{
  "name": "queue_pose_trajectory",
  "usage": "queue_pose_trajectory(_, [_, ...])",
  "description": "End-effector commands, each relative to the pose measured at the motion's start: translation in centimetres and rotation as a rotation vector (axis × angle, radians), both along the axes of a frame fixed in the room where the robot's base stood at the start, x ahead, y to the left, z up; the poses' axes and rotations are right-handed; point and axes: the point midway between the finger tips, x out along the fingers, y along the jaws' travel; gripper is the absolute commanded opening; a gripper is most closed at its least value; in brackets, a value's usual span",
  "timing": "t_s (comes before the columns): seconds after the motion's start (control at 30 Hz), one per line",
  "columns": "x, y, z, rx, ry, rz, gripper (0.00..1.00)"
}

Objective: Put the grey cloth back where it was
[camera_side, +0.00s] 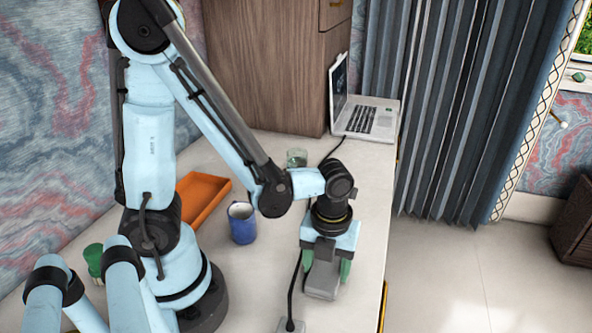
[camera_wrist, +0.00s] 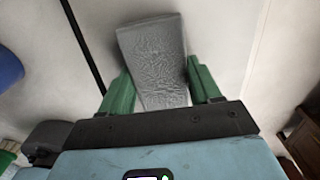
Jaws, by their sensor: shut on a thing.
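The grey cloth (camera_side: 322,284) is a folded, textured rectangular pad. My gripper (camera_side: 327,267) points down over the right part of the desk, with its green fingers on either side of the cloth. In the wrist view, the cloth (camera_wrist: 153,50) sits between the two fingers of my gripper (camera_wrist: 160,86) and reaches out past their tips. The gripper is shut on the cloth near one end. The cloth's near end is hidden behind the gripper body. I cannot tell whether the cloth touches the desk.
A blue mug (camera_side: 242,226) stands left of my gripper, with an orange tray (camera_side: 201,200) behind it. A glass (camera_side: 297,158) and an open laptop (camera_side: 367,120) are farther back. A green cup (camera_side: 94,259) is at left. The desk's right edge is close.

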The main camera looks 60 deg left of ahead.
Motion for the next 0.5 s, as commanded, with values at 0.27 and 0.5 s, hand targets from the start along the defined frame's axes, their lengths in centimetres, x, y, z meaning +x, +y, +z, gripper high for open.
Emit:
queue_pose_trajectory(0.27, [-0.02,-0.01,-0.07,0.000,0.000,0.000,0.30])
queue_pose_trajectory(0.5, [-0.01,0.00,-0.31,0.000,0.000,0.000,0.83])
